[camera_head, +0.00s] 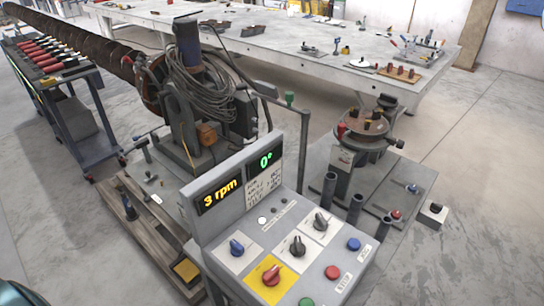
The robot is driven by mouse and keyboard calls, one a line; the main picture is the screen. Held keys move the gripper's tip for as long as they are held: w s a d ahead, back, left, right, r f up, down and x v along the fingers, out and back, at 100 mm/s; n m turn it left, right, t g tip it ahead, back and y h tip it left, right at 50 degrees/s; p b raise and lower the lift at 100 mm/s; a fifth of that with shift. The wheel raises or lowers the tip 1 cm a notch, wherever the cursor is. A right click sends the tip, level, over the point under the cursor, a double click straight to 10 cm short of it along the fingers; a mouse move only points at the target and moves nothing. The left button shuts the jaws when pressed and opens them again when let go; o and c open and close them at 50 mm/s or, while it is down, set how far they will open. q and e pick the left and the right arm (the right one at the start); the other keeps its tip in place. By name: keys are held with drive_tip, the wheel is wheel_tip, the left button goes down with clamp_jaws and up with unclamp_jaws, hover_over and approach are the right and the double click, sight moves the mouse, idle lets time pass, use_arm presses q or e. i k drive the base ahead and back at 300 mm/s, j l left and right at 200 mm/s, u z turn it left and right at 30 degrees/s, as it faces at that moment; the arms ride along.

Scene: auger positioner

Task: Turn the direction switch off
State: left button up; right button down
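The control panel (290,230) stands in the lower middle of the head view. It carries several rotary knobs: a blue knob (237,247) on a white plate, a red knob (271,275) on a yellow plate, a black knob (298,246) and a dark grey knob (320,222) on white plates. The knob labels are too small to read, so I cannot tell which is the direction switch or its setting. The display above reads "3 rpm" (220,195) in yellow and "0°" (266,160) in green. Neither gripper shows.
The panel also has a blue button (353,243), a red button (332,271) and a green button (306,301). Behind it stands a machine with coiled cables (200,75). A long grey table (270,50) is at the back, a tool cart (85,135) at left.

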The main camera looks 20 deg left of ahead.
sight(298, 249)
drive_tip(key=k+l+u, duration=0.1)
drive_tip(key=u, duration=0.35)
drive_tip(key=k+l+u, duration=0.15)
drive_tip(key=l+u, duration=0.15)
drive_tip(key=u, duration=0.15)
